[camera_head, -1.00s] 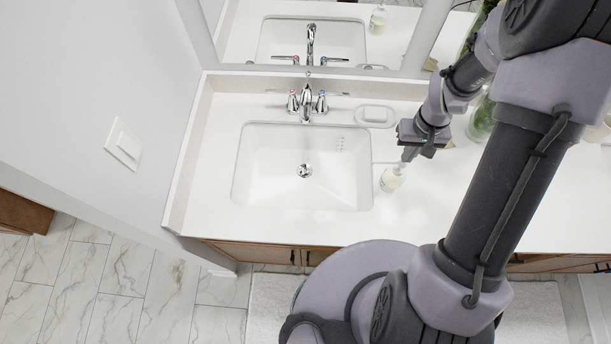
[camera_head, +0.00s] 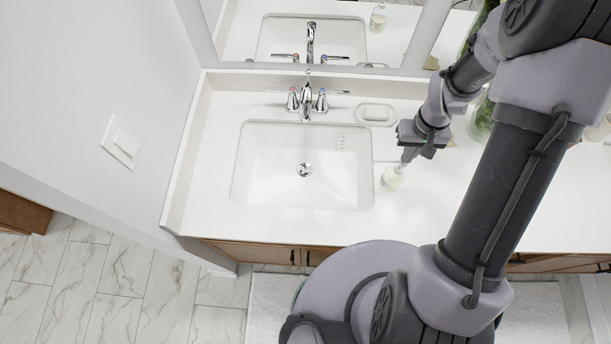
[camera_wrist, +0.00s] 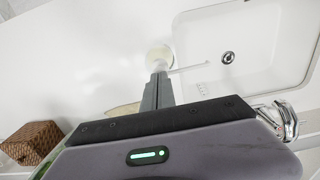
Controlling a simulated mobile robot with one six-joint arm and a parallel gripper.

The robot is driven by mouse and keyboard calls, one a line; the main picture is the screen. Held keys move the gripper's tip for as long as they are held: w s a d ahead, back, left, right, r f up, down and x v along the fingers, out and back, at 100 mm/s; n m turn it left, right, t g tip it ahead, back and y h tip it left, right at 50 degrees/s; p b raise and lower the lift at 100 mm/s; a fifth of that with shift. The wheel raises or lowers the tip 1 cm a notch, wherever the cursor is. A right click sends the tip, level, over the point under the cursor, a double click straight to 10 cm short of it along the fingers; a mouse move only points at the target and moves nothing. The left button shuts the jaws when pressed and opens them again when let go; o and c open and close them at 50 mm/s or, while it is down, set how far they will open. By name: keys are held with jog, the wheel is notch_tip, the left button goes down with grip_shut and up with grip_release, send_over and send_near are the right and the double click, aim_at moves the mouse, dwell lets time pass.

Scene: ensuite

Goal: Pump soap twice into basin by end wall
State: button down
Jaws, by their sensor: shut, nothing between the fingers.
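The basin (camera_head: 255,185) is white and rectangular, set in the counter near the left end wall; the wrist view shows it at the upper right (camera_wrist: 275,45). The soap bottle (camera_head: 391,179) is small and pale and stands upright on the counter just right of the basin. In the wrist view the bottle (camera_wrist: 158,54) is under my fingertips, and its thin white spout (camera_wrist: 190,69) points over the basin's edge. My gripper (camera_head: 404,164) is shut and empty, pointing down at the pump head. The fingertips (camera_wrist: 158,74) hide the pump head, so I cannot tell whether they touch it.
The chrome faucet (camera_head: 306,103) stands behind the basin, with a soap dish (camera_head: 375,114) to its right. A green plant (camera_head: 484,117) stands further right, behind my arm. A woven box (camera_wrist: 32,142) is at the lower left of the wrist view. The mirror (camera_head: 390,45) backs the counter.

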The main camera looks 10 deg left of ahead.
jog(key=shift+f+b, duration=0.8)
jog(key=shift+f, duration=0.2)
jog(key=shift+r, duration=0.1)
jog(key=shift+r+p, duration=1.15)
jog(key=shift+r, duration=0.4)
jog(key=shift+f, duration=0.2)
